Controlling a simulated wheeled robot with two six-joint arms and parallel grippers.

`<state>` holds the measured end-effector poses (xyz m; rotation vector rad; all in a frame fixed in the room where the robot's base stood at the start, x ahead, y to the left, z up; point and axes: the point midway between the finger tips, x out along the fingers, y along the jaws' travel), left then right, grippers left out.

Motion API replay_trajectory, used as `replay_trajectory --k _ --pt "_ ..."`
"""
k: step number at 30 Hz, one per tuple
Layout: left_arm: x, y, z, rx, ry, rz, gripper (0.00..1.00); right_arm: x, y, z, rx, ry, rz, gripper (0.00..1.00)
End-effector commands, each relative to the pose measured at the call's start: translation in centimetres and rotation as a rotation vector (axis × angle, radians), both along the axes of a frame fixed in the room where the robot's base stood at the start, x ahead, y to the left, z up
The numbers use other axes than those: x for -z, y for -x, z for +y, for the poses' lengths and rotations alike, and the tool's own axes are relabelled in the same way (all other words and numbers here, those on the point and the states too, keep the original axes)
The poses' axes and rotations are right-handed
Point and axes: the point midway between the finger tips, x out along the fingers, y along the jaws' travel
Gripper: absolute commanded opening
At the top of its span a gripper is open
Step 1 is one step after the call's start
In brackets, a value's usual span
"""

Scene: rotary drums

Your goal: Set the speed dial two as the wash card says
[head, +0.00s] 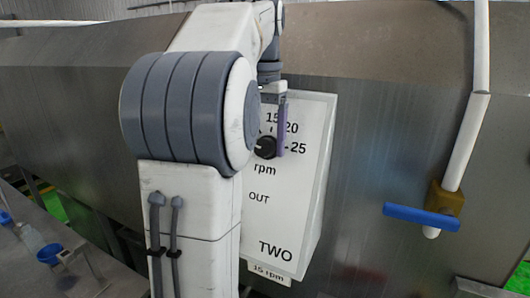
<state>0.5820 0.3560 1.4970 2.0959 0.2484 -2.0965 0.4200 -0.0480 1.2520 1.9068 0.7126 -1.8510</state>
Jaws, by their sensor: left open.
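The speed dial (266,147) is a small black knob on a white panel marked TWO (285,215). The numbers 15, 20 and 25 and the word rpm show around it; lower numbers are hidden behind my arm. The knob's pointer is too small to read. A small card (268,273) below the panel reads 15 rpm. My left gripper (272,138) is open at the dial, with one purple finger just right of the knob. The other finger is mostly hidden by my arm. I cannot tell if the fingers touch the knob. My right gripper is not in view.
A large grey metal drum housing (390,120) fills the background. At the right, a white pipe (466,140) carries a brass valve (445,198) with a blue handle (421,217). A grey bench (35,270) with a blue cup (49,254) stands at the lower left.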

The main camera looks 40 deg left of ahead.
Motion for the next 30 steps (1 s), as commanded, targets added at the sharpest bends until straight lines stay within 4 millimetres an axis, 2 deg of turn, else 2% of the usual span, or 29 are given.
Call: replay_trajectory --k 2,6,8,13,21,30 --pt "0.0 0.0 0.0 0.000 0.000 0.000 0.80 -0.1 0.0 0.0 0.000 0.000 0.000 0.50" --pt "-0.1 0.0 0.0 0.000 0.000 0.000 0.27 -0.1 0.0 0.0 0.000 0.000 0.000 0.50" --pt "-0.1 0.0 0.0 0.000 0.000 0.000 0.06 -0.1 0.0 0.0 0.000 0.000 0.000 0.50" --pt "0.1 0.0 -0.1 0.016 -0.034 0.008 0.06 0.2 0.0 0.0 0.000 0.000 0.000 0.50" --pt "0.2 0.0 -0.1 0.106 -0.276 0.064 0.06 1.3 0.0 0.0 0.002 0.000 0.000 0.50" --pt "0.2 0.0 0.1 0.170 -0.461 0.107 0.06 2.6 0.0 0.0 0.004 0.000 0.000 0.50"
